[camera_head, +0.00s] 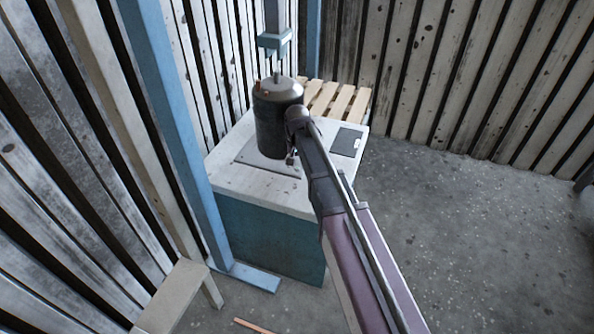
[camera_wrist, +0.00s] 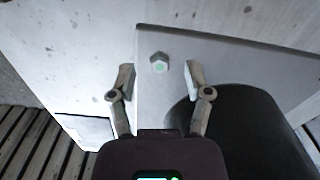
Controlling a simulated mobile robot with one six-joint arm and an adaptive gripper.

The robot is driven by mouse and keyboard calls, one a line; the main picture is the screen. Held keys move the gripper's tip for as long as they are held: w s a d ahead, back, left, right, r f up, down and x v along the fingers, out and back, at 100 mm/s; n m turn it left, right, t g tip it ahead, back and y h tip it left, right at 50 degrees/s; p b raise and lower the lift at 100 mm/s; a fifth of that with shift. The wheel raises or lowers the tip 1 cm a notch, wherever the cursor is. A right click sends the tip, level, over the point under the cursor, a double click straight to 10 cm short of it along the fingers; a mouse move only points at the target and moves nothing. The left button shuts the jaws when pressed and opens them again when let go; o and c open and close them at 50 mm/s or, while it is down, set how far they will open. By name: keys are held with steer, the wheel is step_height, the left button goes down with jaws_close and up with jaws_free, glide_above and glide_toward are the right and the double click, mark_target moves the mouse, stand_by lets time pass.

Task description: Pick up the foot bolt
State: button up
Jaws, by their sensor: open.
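The foot bolt (camera_wrist: 159,62) shows in the wrist view as a small grey hex head with a green centre. It sits on a flat grey metal plate (camera_wrist: 235,60), near the plate's edge. My gripper (camera_wrist: 160,69) is open, with one finger on each side of the bolt head and visible gaps to both. It looks empty. How far the fingertips are above the plate is hard to tell. In the head view my gripper (camera_head: 291,158) is small, beside the foot of the dark cylindrical housing (camera_head: 270,125). I cannot make out the bolt there.
The housing stands on the plate on a white-topped, blue-sided bench (camera_head: 265,240). It also shows close to the right finger in the wrist view (camera_wrist: 255,125). A dark flat pad (camera_head: 347,141) lies on the bench's right side. A blue post (camera_head: 165,100) stands at left.

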jaws_close()
stand_by(0.4)
steer(key=shift+r, duration=0.2)
step_height(320, 180, up, 4)
steer(key=p, duration=0.4)
steer(key=shift+f, duration=0.2)
steer(key=s+d, duration=0.1)
steer(key=s, duration=0.4)
steer(key=s+d, duration=0.1)
steer(key=s, duration=0.4)
steer(key=s+d+r+p, duration=0.1)
steer(key=s, duration=0.4)
steer(key=shift+s, duration=0.4)
steer(key=shift+r+p, duration=2.5)
steer(key=shift+r, duration=0.05)
